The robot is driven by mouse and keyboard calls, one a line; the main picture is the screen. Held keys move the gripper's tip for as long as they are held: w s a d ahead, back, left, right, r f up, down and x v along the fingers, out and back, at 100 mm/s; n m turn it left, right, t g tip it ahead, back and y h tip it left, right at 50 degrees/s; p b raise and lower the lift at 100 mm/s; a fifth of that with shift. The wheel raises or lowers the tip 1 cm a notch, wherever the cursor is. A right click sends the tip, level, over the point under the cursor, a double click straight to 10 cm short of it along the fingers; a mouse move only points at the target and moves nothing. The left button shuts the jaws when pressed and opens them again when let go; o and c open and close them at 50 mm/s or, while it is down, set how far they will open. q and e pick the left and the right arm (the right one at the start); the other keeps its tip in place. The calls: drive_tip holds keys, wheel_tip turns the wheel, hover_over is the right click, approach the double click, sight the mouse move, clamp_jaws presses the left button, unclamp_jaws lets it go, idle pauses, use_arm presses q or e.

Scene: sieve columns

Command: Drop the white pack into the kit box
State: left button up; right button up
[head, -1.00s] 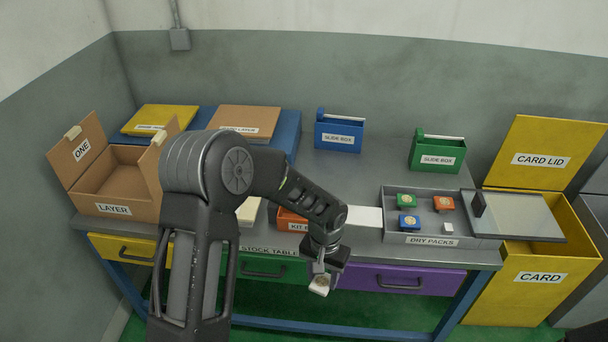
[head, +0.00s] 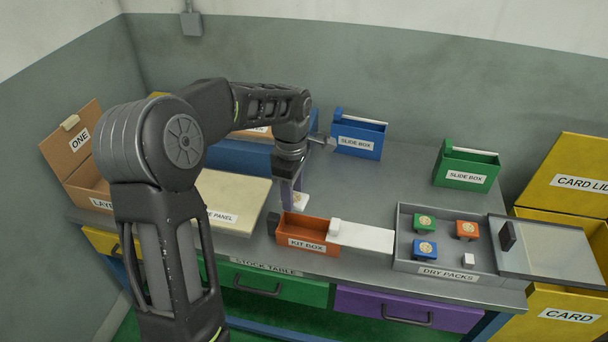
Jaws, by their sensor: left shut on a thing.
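The white pack (head: 301,202) has a round gold mark on its face, partly covered by the fingers. My left gripper (head: 298,194) is shut on it and holds it just behind the kit box in the picture; its height over the table is hard to tell. The orange kit box (head: 306,248) stands at the table's front, its label facing me. Its white lid (head: 365,236), with a small white knob, is slid to the right, leaving the left part open. The inside I can see looks empty. My right gripper is not in view.
A grey dry packs tray (head: 401,240) holds green, orange and blue packs and a small white block (head: 468,260). A cream panel (head: 232,192) lies left of the kit box. Blue (head: 358,141) and green (head: 466,168) slide boxes stand behind. The table's middle back is clear.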

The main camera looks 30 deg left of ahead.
sight(291, 214)
use_arm(q)
drive_tip(key=shift+w+a+r+n, duration=0.15)
drive_tip(key=shift+a+r+n, duration=0.25)
drive_tip(key=shift+r+n, duration=0.2)
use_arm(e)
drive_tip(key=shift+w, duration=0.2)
use_arm(q)
drive_tip(key=shift+f, duration=0.25)
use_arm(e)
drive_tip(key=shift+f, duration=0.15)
